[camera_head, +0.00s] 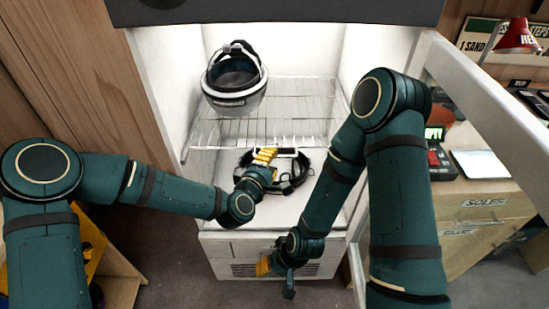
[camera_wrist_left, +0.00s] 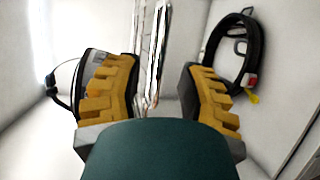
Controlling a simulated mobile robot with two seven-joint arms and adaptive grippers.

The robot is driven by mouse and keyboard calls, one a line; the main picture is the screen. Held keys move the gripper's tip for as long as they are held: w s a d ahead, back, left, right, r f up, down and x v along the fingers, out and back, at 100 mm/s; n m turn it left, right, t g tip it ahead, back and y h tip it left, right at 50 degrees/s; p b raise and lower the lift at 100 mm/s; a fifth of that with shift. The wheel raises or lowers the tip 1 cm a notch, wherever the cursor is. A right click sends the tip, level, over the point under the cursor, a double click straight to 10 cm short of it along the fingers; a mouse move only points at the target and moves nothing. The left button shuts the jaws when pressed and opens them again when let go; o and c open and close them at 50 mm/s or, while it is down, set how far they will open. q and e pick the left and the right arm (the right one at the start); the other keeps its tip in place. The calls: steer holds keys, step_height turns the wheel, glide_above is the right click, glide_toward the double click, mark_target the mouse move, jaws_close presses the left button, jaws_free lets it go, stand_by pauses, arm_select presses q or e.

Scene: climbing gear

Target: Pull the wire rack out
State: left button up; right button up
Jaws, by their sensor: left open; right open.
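The wire rack (camera_head: 300,110) sits level inside the open white cabinet, and a grey and white helmet (camera_head: 232,90) stands on its left part. My left gripper (camera_head: 265,155) is just below the rack's front edge, its yellow fingers pointing into the cabinet. In the left wrist view the left gripper (camera_wrist_left: 163,80) is open, and the rack (camera_wrist_left: 150,45) shows edge-on beyond and between its fingers. I cannot tell whether they touch it. My right gripper (camera_head: 274,275) is open, low before the cabinet's lower front, away from the rack.
A black strapped item (camera_head: 292,178) lies on the cabinet floor under the rack. The open white door (camera_head: 490,125) stands at the right, with a wooden drawer unit (camera_head: 485,205) behind it. A wood panel (camera_head: 85,90) is at the left.

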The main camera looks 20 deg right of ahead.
arm_select(q)
steer(key=shift+x, duration=1.7)
jaws_close()
steer(key=shift+s, duration=0.15)
